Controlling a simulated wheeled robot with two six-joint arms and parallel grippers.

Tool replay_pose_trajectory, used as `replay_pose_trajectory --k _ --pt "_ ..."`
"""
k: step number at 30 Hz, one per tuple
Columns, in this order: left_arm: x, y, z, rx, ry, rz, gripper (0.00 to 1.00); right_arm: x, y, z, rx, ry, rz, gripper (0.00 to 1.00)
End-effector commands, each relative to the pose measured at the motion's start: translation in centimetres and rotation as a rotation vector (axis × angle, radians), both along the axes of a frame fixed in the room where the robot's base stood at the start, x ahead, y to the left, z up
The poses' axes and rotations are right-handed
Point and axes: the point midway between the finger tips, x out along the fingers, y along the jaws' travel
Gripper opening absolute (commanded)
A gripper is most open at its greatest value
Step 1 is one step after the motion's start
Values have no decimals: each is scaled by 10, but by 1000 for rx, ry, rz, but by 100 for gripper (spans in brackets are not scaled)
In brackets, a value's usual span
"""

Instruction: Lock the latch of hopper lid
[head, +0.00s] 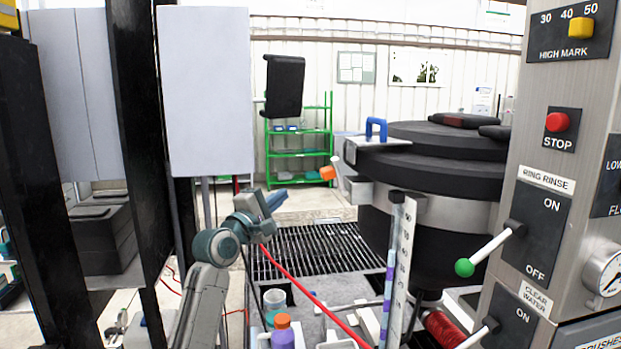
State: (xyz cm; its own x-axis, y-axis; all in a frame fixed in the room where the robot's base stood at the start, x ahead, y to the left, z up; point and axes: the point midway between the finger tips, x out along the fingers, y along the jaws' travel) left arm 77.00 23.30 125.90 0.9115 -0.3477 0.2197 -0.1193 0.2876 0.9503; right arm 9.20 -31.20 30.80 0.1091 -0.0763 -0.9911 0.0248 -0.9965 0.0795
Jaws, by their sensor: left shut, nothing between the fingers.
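The black round hopper lid (415,168) sits on the dark hopper (427,228) right of centre. A small blue handle (376,128) stands on a pale plate at the lid's left edge. Below it, an orange-tipped lever (328,172) sticks out to the left from the hopper's side; it looks like the latch. Whether it is locked cannot be told. My left gripper (274,200) is shut and empty, left of the lever and a little lower, with a clear gap between them. My right gripper is not in view.
A control panel (560,150) with a green-tipped lever (465,267) stands on the right. A marked gauge strip (400,265) rises before the hopper. Bottles and a cup (274,298) stand below. A dark post (140,140) and pale box (205,90) are left.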

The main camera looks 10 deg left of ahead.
Motion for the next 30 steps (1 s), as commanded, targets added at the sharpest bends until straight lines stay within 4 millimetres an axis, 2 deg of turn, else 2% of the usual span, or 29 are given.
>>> replay_pose_trajectory --k 3,10,12,18,30 --pt "24 -10 10 -3 2 -2 0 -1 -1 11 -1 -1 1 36" --pt "65 -26 19 0 2 -1 0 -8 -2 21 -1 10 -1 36" --pt "68 -38 23 -1 2 -2 0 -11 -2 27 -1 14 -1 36" --pt "76 -55 28 2 0 1 0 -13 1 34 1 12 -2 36" --pt "77 -59 27 3 0 1 0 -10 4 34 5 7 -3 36"
